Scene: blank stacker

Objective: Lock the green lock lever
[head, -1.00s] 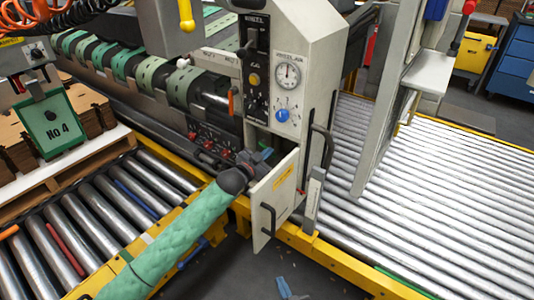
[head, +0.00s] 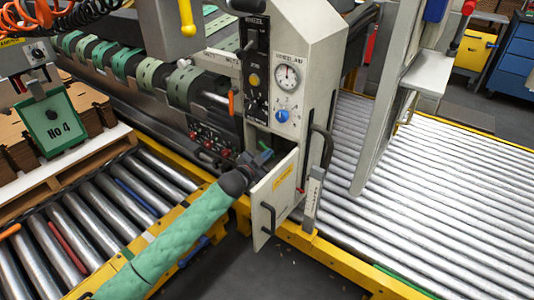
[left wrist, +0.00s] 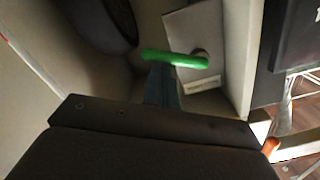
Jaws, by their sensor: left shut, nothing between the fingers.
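The green lock lever (left wrist: 175,58) shows in the left wrist view as a bright green bar lying nearly level. It is mounted at its right end on a pale plate inside a compartment. My left gripper (left wrist: 163,92) is shut and empty, its blue-grey fingers just below the lever. I cannot tell whether they touch it. In the head view my left gripper (head: 262,157) reaches into the open compartment of the pale machine cabinet (head: 309,60), behind its open door (head: 275,197). The lever is mostly hidden there. My right gripper is out of view.
The open door, with a black handle, stands close to the right of my left wrist. A dial gauge (head: 287,77) and a blue knob (head: 281,115) are above the compartment. Roller conveyors (head: 440,200) with yellow rails lie on both sides.

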